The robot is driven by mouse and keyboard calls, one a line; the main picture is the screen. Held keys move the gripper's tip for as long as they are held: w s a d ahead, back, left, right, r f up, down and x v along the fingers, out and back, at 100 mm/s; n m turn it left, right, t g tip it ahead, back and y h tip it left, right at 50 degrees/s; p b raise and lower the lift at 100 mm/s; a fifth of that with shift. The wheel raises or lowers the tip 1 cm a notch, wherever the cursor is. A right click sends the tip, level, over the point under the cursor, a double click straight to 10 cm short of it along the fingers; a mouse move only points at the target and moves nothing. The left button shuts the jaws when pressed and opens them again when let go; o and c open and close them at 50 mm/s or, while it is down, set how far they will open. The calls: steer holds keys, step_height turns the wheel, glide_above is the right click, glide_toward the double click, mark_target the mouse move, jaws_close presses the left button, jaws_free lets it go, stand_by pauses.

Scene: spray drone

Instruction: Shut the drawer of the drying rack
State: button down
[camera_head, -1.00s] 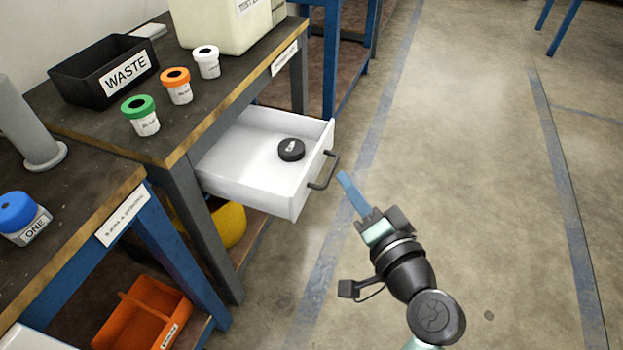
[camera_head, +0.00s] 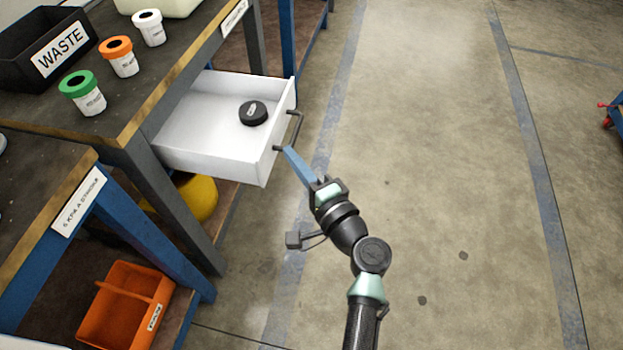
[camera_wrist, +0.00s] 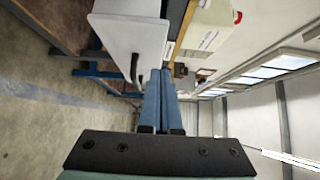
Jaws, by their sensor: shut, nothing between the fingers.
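The white drawer (camera_head: 215,150) stands pulled out from under the dark bench top, with a round black lidded item (camera_head: 253,113) inside it. Its dark bar handle (camera_head: 294,130) is on the front panel. My gripper (camera_head: 289,152) is shut and empty, its blue fingers pointing at the near end of the handle. The tips look close to the drawer front; I cannot tell whether they touch. In the wrist view, the drawer front (camera_wrist: 120,42) and handle (camera_wrist: 135,68) lie just left of the shut fingers (camera_wrist: 160,80).
The bench carries a black WASTE bin (camera_head: 45,45) and small pots with green (camera_head: 84,93), orange (camera_head: 119,56) and white (camera_head: 149,27) lids. Below are a yellow item (camera_head: 197,197) and an orange caddy (camera_head: 125,305).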

mark_target(266, 145)
steer(key=shift+w+a, duration=0.2)
steer(key=shift+a, duration=0.6)
steer(key=shift+w+a, duration=0.2)
steer(key=shift+a, duration=0.55)
steer(key=shift+a, duration=0.1)
steer(key=w+a, duration=0.2)
steer(key=a, duration=0.4)
steer(key=w+a+b, duration=0.1)
steer(key=w+a, duration=0.1)
steer(key=a, duration=0.5)
steer(key=w+a+b, duration=0.1)
steer(key=w+a, duration=0.1)
steer(key=a, duration=0.5)
steer(key=shift+w+a, duration=0.25)
steer(key=shift+w, duration=0.05)
steer(key=shift+a+r, duration=0.1)
steer(key=shift+a, duration=0.05)
